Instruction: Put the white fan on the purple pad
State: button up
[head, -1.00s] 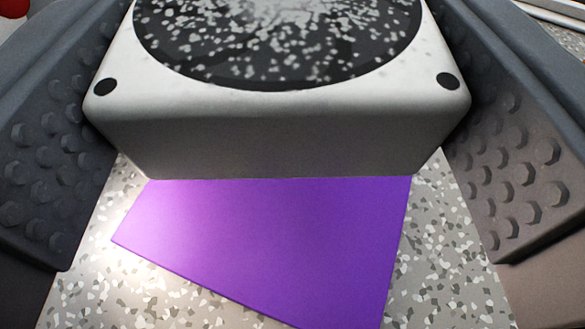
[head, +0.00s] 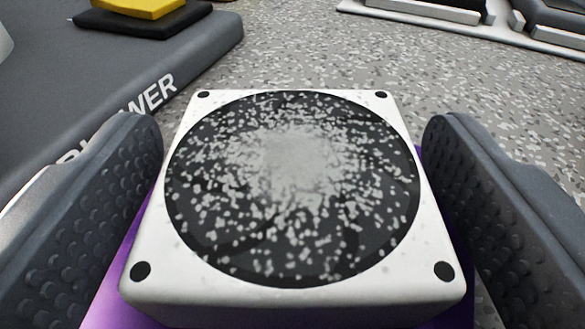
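The white fan (head: 160,240) is a square white box with a round speckled black-and-grey face and small black dots at its corners. It lies flat over the purple pad (head: 105,300), and purple shows at its left, right and front edges. My gripper (head: 292,135) is open around the fan. The left and right fingers, with studded inner pads, stand apart from the fan's sides with gaps showing. The middle of the pad is hidden under the fan.
A dark grey block with white lettering (head: 200,65) stands at upper left, with a yellow and black part (head: 140,8) on it. White-edged trays with dark parts (head: 430,14) lie at upper right. The speckled grey surface (head: 330,55) behind the fan is clear.

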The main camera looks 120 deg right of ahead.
jog(key=shift+w+a+r, duration=0.1)
jog(key=shift+r, duration=0.1)
jog(key=p+v, duration=0.1)
jog(key=v, duration=1)
jog(key=shift+a, duration=0.35)
jog(key=shift+w, duration=0.1)
